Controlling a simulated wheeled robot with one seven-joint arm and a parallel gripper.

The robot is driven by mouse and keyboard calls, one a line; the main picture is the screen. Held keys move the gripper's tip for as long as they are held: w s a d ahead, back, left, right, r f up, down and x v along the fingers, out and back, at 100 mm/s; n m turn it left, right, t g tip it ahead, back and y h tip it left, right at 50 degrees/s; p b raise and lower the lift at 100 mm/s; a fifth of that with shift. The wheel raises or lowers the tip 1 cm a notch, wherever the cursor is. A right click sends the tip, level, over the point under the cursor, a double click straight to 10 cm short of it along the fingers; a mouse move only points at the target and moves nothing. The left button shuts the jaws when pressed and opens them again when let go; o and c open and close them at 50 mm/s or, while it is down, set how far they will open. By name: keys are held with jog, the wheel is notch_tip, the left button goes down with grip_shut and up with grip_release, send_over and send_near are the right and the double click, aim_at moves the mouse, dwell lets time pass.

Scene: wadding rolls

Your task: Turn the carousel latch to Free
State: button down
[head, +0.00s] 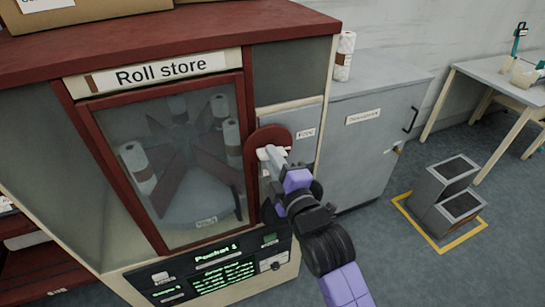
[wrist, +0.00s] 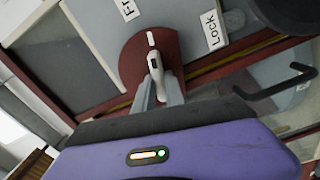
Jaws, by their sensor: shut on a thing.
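The carousel latch is a red-brown disc (head: 268,136) with a white handle, on the right of the roll store front. In the wrist view the latch disc (wrist: 135,62) carries a short white mark, and the white handle (wrist: 153,60) lies in line with it. The mark points between a partly cut-off label starting "Fr" (wrist: 129,8) and the Lock label (wrist: 211,30). My gripper (wrist: 157,90) is shut on the handle. In the head view my gripper (head: 273,160) hides part of the disc and handle.
The glazed roll store door (head: 92,135), left of the latch, shows white rolls on a carousel behind it. A lit panel (head: 222,276) reading "Pocket 1" sits below. A grey cabinet (head: 372,150) stands to the right. A grey two-part block (head: 446,197) stands on the floor in a yellow outline.

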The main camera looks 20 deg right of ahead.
jog(key=shift+f+n, duration=0.15)
jog(key=shift+n, duration=1.05)
jog(key=c, duration=1.4)
grip_release()
jog(key=s+b, duration=0.1)
jog(key=s, duration=0.7)
